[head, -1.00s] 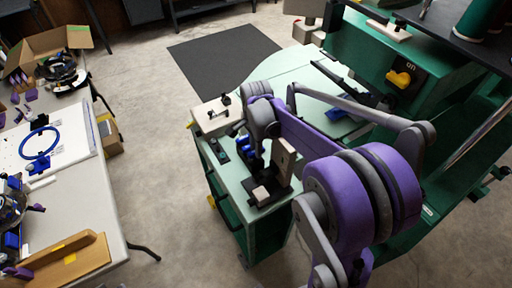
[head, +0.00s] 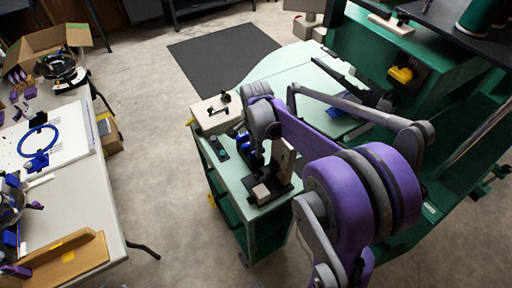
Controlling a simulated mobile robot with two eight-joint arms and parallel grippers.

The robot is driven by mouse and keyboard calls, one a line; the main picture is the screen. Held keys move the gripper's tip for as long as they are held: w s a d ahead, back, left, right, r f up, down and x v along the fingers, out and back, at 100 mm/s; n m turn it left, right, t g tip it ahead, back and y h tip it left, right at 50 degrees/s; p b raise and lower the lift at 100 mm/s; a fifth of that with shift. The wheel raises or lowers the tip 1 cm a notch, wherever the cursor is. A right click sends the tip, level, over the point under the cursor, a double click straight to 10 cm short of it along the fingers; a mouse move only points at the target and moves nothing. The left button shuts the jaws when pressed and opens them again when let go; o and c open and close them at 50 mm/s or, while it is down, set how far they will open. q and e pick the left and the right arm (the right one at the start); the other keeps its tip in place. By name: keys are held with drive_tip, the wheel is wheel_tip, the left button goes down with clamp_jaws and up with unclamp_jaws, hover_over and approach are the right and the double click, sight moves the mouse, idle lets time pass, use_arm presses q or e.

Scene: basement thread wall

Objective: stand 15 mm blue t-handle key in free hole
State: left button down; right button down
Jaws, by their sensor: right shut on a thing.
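My right arm reaches in from the lower right over the green bench top (head: 238,178). My right gripper (head: 250,154) is dark and partly hidden behind my wrist; it is shut on a blue item (head: 242,141), apparently the blue t-handle key, of which only a little shows. A pale block (head: 212,114) with black t-handles (head: 219,107) standing on it lies just up and left of the gripper. Which hole in it is free cannot be made out, nor whether the blue item touches the block. My left gripper is not in view.
A wooden upright (head: 285,155) and a small pale block (head: 262,194) on a black base stand close to the gripper. A green machine (head: 370,45) is at the upper right. A cluttered white table (head: 85,185) is at left.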

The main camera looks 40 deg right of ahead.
drive_tip(key=c, duration=0.7)
unclamp_jaws()
drive_tip(key=shift+o, duration=0.2)
wheel_tip(320, 180, up, 11)
drive_tip(key=s+a+f+n+t, duration=0.2)
drive_tip(key=s+a+f+n, duration=0.2)
drive_tip(key=s+a+n, duration=0.3)
drive_tip(key=s+a+f+n+t, duration=0.3)
drive_tip(key=s+a+n, duration=0.4)
drive_tip(key=n, duration=0.5)
drive_tip(key=shift+s+a+f+p, duration=0.2)
drive_tip(key=shift+a+f+p, duration=0.3)
drive_tip(key=shift+f, duration=0.4)
